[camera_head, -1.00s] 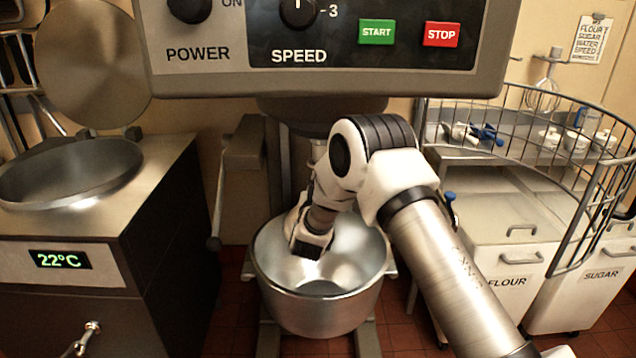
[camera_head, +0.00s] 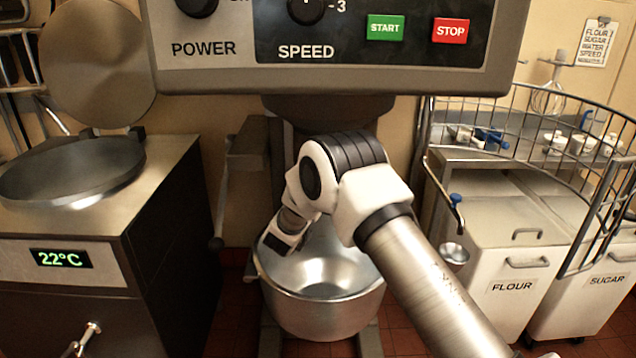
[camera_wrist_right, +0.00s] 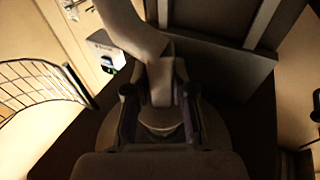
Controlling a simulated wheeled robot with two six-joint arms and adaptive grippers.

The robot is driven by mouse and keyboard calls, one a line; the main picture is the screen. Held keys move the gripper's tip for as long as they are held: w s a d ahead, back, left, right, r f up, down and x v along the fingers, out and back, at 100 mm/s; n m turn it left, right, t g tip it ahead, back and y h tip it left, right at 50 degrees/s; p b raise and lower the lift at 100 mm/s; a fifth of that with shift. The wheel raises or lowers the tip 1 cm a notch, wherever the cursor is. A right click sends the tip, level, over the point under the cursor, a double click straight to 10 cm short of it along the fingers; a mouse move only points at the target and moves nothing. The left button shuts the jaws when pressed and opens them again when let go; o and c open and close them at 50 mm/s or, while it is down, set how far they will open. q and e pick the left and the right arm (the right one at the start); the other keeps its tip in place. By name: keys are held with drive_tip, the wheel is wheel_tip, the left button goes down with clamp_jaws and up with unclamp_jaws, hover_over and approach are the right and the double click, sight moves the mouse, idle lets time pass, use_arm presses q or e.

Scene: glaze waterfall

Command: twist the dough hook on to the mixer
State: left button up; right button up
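The mixer (camera_head: 385,75) fills the top of the head view, its dark underside (camera_head: 325,108) above the steel bowl (camera_head: 325,305). My right arm comes in from the right, in front of the mixer. Its gripper end (camera_head: 279,238) is low, over the bowl's left rim; its fingers are unclear there. In the right wrist view my right gripper (camera_wrist_right: 158,98) has a finger on each side of a curved grey piece, apparently the dough hook (camera_wrist_right: 138,32), which reaches up past the fingertips. I cannot tell whether the hook touches the mixer. My left gripper is not in view.
A wire guard (camera_head: 585,118) sticks out on the right, above the flour bin (camera_head: 505,255) and sugar bin (camera_head: 590,280). A scoop (camera_head: 454,254) hangs by the flour bin. A counter with a round open vessel (camera_head: 75,170) stands left. The mixer's column and lever are close to my arm.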

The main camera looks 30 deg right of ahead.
drive_tip(key=o, duration=0.4)
drive_tip(key=shift+s+d, duration=0.55)
drive_tip(key=shift+d, duration=0.05)
drive_tip(key=shift+s+d, duration=0.25)
drive_tip(key=shift+d, duration=0.15)
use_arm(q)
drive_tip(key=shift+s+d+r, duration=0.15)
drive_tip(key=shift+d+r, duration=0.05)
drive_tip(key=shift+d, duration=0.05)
use_arm(e)
drive_tip(key=shift+w+a+g, duration=0.1)
drive_tip(key=shift+a+g, duration=0.1)
drive_tip(key=shift+g, duration=0.1)
drive_tip(key=o, duration=0.5)
drive_tip(key=shift+f, duration=0.15)
drive_tip(key=o, duration=0.5)
drive_tip(key=shift+c, duration=0.2)
drive_tip(key=shift+a, duration=0.1)
drive_tip(key=shift+a+r, duration=0.1)
drive_tip(key=shift+r, duration=0.1)
